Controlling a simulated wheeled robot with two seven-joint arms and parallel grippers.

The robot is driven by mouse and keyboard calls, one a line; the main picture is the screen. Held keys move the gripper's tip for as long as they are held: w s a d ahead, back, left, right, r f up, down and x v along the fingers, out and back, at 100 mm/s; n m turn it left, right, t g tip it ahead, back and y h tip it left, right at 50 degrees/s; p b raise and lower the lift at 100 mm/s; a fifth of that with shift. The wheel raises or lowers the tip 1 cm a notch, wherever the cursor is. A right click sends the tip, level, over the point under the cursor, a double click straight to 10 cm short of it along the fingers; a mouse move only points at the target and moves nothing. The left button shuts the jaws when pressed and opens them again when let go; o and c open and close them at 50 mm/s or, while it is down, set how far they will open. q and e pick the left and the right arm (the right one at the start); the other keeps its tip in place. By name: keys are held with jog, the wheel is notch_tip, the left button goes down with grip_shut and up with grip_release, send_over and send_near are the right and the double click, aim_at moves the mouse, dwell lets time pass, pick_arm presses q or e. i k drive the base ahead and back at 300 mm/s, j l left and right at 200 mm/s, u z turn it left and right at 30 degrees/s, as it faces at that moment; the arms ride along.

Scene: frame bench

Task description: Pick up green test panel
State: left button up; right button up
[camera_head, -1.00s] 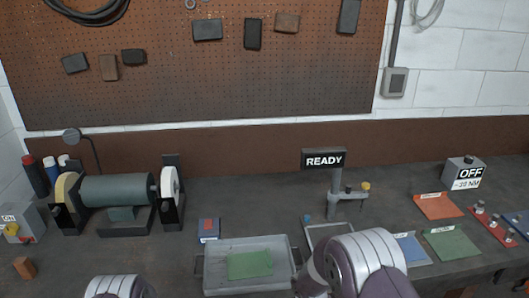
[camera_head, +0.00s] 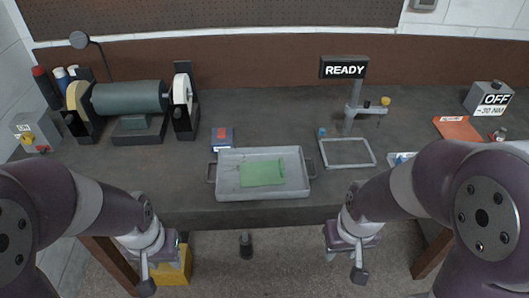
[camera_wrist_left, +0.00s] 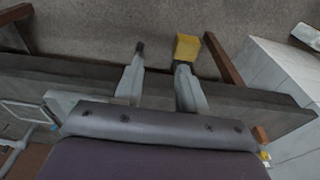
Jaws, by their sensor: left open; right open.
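The green test panel (camera_head: 262,172) lies flat inside a shallow grey metal tray (camera_head: 230,190) on the bench in the head view. My left gripper (camera_head: 147,282) hangs in front of the bench's front edge, to the lower left of the tray. In the left wrist view its two fingers (camera_wrist_left: 161,57) stand apart with nothing between them. My right gripper (camera_head: 358,272) hangs in front of the bench, to the lower right of the tray. It is open, and nothing shows in it. Both grippers are clear of the panel.
A blue-and-red block (camera_head: 222,138) stands behind the tray. A grinder (camera_head: 130,98) is at the left. An empty grey frame (camera_head: 347,166) and a stand with a READY sign (camera_head: 344,68) are to the right. A yellow box (camera_head: 171,269) is below the bench.

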aim_at(269, 173)
jog(key=i+l+z, duration=0.15)
jog(key=i+z, duration=0.15)
jog(key=i, duration=0.3)
jog(key=i+z, duration=0.25)
jog(key=i, duration=0.4)
